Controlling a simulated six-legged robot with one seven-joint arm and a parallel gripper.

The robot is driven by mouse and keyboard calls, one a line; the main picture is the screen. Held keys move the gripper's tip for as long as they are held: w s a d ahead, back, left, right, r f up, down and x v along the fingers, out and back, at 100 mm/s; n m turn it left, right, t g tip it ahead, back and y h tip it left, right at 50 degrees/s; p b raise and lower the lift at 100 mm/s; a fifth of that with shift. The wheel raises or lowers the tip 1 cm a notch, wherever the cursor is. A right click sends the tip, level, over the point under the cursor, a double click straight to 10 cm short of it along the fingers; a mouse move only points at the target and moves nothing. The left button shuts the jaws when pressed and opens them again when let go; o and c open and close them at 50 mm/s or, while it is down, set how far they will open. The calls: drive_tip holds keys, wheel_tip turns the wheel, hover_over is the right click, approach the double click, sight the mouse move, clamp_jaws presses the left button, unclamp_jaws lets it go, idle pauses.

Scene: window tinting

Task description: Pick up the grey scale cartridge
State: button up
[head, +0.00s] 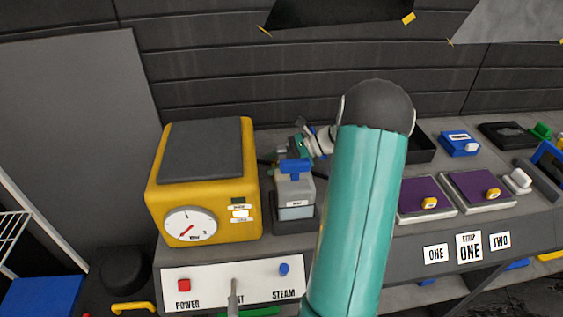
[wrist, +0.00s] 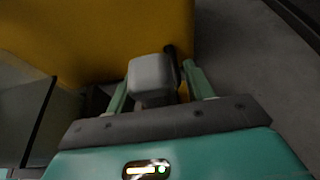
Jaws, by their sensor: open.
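The grey scale cartridge looks to be the light grey, block-shaped piece (wrist: 152,74) in the wrist view, close to a yellow surface. My gripper (wrist: 157,72) is open, with one green finger on each side of this grey piece. I cannot tell whether either finger touches it. A dark bar stands beside the piece, near the right finger. In the head view my gripper (head: 299,146) is small and partly hidden behind the blue-topped grey tank, just right of the yellow machine. I cannot make out the cartridge clearly there.
The yellow machine (head: 199,190) with a dial stands at left, the grey tank (head: 296,192) with its blue top beside it. Two purple-topped trays (head: 424,196) (head: 482,187) and a blue box (head: 459,143) lie to the right. My teal arm blocks the middle.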

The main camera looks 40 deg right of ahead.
drive_tip(key=c, duration=1.1)
wheel_tip(320, 180, up, 18)
